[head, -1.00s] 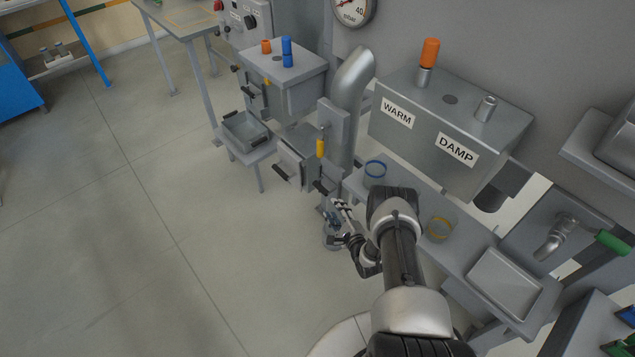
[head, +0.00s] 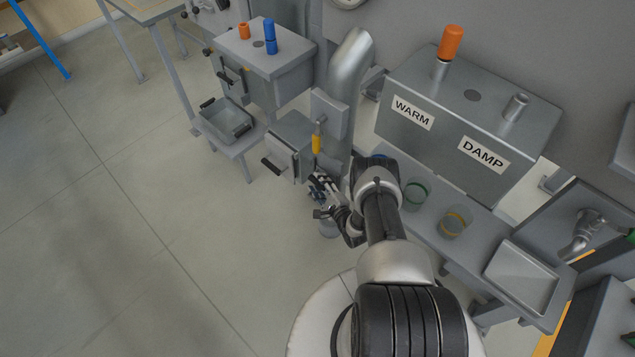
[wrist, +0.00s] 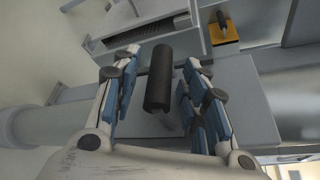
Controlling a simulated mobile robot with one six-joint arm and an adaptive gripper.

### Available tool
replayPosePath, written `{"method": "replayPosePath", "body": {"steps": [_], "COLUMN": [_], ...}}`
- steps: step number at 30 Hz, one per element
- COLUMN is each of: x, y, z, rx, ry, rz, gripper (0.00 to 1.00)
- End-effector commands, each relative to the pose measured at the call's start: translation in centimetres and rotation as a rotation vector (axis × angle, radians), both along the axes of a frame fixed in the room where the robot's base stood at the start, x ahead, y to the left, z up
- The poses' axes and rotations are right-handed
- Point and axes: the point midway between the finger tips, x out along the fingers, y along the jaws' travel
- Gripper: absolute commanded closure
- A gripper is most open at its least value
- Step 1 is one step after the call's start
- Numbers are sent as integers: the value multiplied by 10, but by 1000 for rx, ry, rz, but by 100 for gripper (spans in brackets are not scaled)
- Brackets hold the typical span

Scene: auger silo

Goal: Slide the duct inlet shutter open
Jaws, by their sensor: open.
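A black bar handle (wrist: 158,78) stands out from a grey plate (wrist: 245,95) in the wrist view; it appears to be the shutter's handle. My gripper (wrist: 161,64) is open, with one blue-padded finger on each side of the handle and visible gaps between. In the head view my gripper (head: 321,187) is low beside the foot of the bent grey duct (head: 346,75) and hides the handle. How far the shutter stands open cannot be told.
A grey box (head: 290,138) with a black handle and a yellow lever (head: 316,144) sit just above my gripper. A bench (head: 420,225) with glass jars lies to the right, under the WARM/DAMP hopper (head: 455,120). The floor at left is clear.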

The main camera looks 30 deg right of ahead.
Motion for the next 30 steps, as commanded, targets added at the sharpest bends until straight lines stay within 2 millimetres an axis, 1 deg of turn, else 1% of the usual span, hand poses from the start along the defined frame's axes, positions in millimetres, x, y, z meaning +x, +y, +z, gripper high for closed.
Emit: {"method": "replayPosePath", "body": {"steps": [3,4,21,22,30], "x": [0,0,0,0,0], "y": [0,0,0,0,0], "z": [0,0,0,0,0], "rx": [0,0,0,0,0], "ry": [0,0,0,0,0], "rz": [0,0,0,0,0], "gripper": [60,61,99,100,100]}}
